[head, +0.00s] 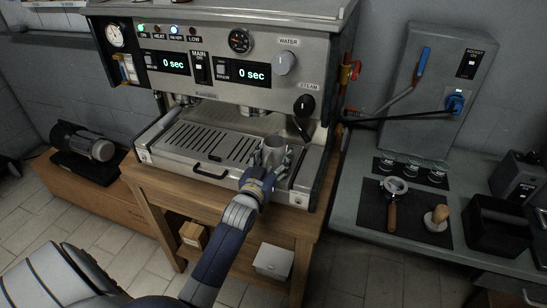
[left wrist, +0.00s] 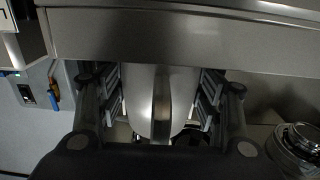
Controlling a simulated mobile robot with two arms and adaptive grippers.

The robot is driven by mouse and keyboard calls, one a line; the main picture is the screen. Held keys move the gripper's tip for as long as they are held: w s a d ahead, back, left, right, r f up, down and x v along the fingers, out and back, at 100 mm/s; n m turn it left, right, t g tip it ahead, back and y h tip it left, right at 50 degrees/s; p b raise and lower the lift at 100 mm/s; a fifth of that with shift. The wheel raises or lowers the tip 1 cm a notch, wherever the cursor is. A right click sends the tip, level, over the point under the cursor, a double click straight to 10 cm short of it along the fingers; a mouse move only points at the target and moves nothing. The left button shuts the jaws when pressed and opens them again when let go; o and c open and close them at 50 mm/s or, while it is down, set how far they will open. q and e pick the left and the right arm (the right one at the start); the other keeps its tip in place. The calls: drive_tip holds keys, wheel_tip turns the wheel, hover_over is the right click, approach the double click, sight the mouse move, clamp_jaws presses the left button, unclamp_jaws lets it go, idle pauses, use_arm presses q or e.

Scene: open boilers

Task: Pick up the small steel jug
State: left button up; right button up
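The small steel jug (head: 274,149) stands at the right part of the espresso machine's drip tray (head: 205,145), below the steam knob. My left gripper (head: 272,158) reaches it from the front, with fingers on both sides of it. In the left wrist view the jug (left wrist: 160,95) fills the space between the fingers (left wrist: 160,105), its handle strip facing the camera. Any gap between the finger pads and the jug's sides is too narrow to judge. The jug's lower part is partly hidden by the gripper. My right gripper is not in view.
The espresso machine (head: 215,95) overhangs the jug closely. To the right, a grey counter (head: 350,215) carries a portafilter (head: 392,205), a tamper (head: 437,217) and a black knock box (head: 497,225). A dark motor pump (head: 85,143) sits at the left.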

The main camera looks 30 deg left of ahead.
use_arm(q)
drive_tip(key=c, duration=0.3)
drive_tip(key=shift+c, duration=0.2)
drive_tip(key=shift+r, duration=0.1)
